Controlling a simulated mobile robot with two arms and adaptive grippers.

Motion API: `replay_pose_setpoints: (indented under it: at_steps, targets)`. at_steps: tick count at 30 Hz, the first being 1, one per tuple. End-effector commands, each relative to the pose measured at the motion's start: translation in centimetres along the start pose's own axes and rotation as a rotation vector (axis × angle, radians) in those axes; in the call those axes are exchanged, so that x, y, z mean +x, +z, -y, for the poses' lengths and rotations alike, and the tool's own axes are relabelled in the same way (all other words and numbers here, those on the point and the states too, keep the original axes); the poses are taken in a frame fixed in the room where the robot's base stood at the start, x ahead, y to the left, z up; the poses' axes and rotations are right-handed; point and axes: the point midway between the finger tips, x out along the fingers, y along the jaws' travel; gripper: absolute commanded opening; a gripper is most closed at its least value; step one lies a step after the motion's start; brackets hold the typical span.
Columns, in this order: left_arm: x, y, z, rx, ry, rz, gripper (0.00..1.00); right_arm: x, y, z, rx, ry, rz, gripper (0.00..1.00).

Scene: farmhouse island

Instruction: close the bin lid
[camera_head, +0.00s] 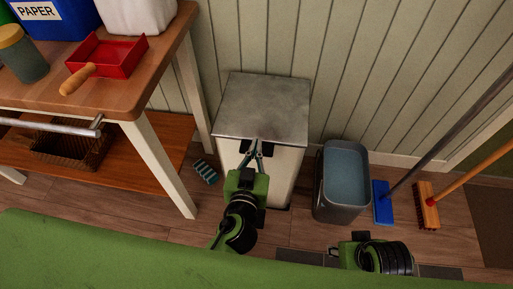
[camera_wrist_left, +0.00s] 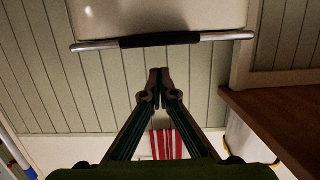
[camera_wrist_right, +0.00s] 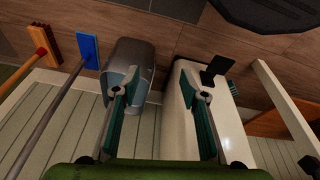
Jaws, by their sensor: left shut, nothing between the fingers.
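The bin has a white body (camera_head: 281,172) and a grey metal lid (camera_head: 262,105). The lid looks roughly level over the body; I cannot tell whether a gap is left under it. In the left wrist view, a thin bar with a black grip (camera_wrist_left: 160,40) crosses above the fingertips. My left gripper (camera_head: 257,145) is shut and empty at the lid's front edge; its fingers also show in the left wrist view (camera_wrist_left: 160,90). Contact cannot be told. My right gripper (camera_wrist_right: 160,78) is open and empty, and the white bin body (camera_wrist_right: 186,110) shows behind its fingers.
A wooden table (camera_head: 120,88) stands left of the bin, with a red dustpan (camera_head: 118,58) on it. A grey bucket (camera_head: 341,205) stands on the floor to the right. A blue brush (camera_head: 382,205) and an orange broom (camera_head: 428,208) lean further right. The wall is close behind.

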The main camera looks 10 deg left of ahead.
Motion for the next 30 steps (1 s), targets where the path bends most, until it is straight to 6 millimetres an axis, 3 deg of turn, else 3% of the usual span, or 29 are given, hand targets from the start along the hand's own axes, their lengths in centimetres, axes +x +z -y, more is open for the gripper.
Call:
replay_pose_setpoints:
  at_steps: [11, 21, 30]
  targets:
    - [0.1, -1.7, 0.4, -0.002, 0.001, 0.002, 0.00, 5.9, 1.4, 0.4, -0.005, -0.006, 0.030, 0.40]
    - [-6.2, -1.5, 0.4, -0.003, 0.000, 0.004, 0.00, 2.7, 0.4, 0.1, -0.002, -0.002, 0.008, 0.40]
    - [-9.1, -1.8, 0.4, 0.000, 0.001, 0.002, 0.00, -0.3, -0.1, 0.0, 0.000, 0.000, -0.005, 0.40]
